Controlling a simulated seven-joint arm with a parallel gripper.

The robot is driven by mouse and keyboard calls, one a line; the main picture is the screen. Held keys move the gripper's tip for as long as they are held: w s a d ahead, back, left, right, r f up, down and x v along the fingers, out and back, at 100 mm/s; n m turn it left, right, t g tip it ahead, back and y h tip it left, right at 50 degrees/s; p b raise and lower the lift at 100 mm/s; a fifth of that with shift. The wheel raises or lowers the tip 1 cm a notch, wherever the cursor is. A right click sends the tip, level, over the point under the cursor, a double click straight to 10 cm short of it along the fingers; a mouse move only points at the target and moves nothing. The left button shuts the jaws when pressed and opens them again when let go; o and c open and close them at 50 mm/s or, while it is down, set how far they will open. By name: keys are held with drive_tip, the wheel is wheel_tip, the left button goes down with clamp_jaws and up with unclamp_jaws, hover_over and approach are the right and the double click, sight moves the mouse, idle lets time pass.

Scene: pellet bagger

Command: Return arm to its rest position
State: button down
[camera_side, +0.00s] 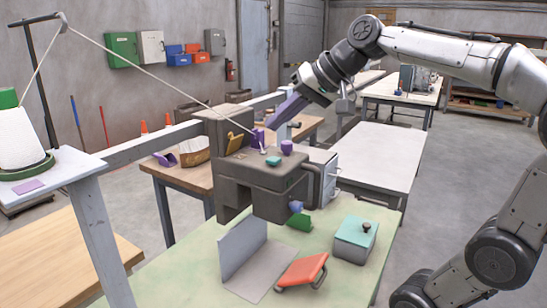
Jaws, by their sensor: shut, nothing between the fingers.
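My gripper (287,109) has purple fingers and is shut with nothing held. It hangs just above and behind the grey bagging machine (262,183), pointing down to the left. My arm reaches in from the right. A thread (150,73) runs from the stand at the left down to the machine's top. The fingertips appear apart from the machine, though the exact gap is hard to tell.
On the green table below stand a grey angled plate (243,258), a red clamp-like piece (303,270) and a teal-lidded box (355,239). A white cone spool (20,143) stands on the left shelf. A pale table (380,155) behind is clear.

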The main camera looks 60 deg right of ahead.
drive_tip(key=shift+r, duration=0.9)
drive_tip(key=s+a+f+n+g, duration=0.1)
drive_tip(key=s+a+f+n, duration=0.2)
drive_tip(key=s+a+f, duration=0.35)
drive_tip(key=s+f+n+g, duration=0.1)
drive_tip(key=s+f+n, duration=0.1)
drive_tip(key=s+f, duration=0.2)
drive_tip(key=s+d+f+n+g+h, duration=0.1)
drive_tip(key=s+f, duration=0.4)
drive_tip(key=f, duration=0.5)
drive_tip(key=shift+s+d+f+n+g, duration=0.25)
drive_tip(key=shift+s+f+n+g, duration=0.05)
drive_tip(key=shift+n, duration=0.6)
